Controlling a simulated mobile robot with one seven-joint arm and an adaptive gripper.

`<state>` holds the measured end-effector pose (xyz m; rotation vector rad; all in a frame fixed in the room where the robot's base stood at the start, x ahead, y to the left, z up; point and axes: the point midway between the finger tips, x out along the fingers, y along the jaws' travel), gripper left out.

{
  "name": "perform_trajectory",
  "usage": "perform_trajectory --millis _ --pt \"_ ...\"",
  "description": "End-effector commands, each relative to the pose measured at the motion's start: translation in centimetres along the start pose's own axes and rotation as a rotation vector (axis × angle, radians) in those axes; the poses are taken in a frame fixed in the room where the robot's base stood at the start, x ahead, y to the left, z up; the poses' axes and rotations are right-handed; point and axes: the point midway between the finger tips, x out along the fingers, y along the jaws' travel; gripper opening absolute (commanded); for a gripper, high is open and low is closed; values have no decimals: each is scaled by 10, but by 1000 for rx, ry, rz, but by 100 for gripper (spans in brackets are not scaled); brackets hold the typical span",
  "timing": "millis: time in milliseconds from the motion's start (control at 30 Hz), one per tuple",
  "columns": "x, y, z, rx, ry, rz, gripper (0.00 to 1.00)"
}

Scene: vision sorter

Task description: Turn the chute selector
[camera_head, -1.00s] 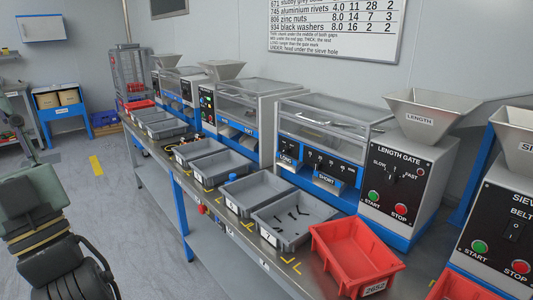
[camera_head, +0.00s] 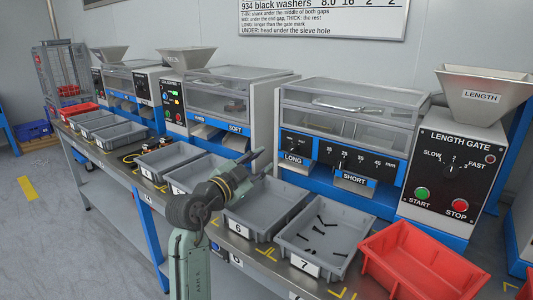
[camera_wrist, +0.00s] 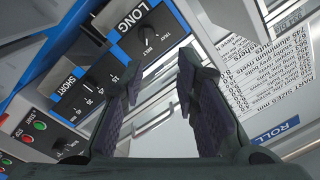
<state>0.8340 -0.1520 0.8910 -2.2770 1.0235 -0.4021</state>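The length gate machine has a blue front with black panels. A small dark selector knob (camera_wrist: 148,44) sits beside the LONG label, with TRAY and BELT lettering around it. In the head view the knob (camera_head: 292,144) is small, above the LONG chute (camera_head: 293,159); its exact setting is too small to tell. My gripper (camera_wrist: 161,68) is open and empty in the wrist view, its two fingers apart. The knob is beyond the fingertips, near the left one, with no contact visible. In the head view my gripper (camera_head: 256,158) is left of the machine, above the grey bins.
Grey bin 6 (camera_head: 235,225) and bin 7 (camera_head: 300,262), which holds several dark screws, stand below the machine. A red bin (camera_head: 410,285) is at the right. The SHORT chute (camera_head: 354,180) and a second dial (camera_head: 451,169) are further right. A clear lid (camera_head: 335,92) covers the machine.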

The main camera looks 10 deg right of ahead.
Motion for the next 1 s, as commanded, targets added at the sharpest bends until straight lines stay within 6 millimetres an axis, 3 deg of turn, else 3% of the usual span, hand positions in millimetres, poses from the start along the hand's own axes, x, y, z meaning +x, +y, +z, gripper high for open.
perform_trajectory --millis 33,133,267,700,1000 --pt "6 12 0 3 6 32 28" --pt "13 21 -2 8 15 62 28" --pt "26 22 -3 7 15 66 28" --pt "103 25 -4 7 13 62 28" --pt "118 26 -2 7 12 59 28"
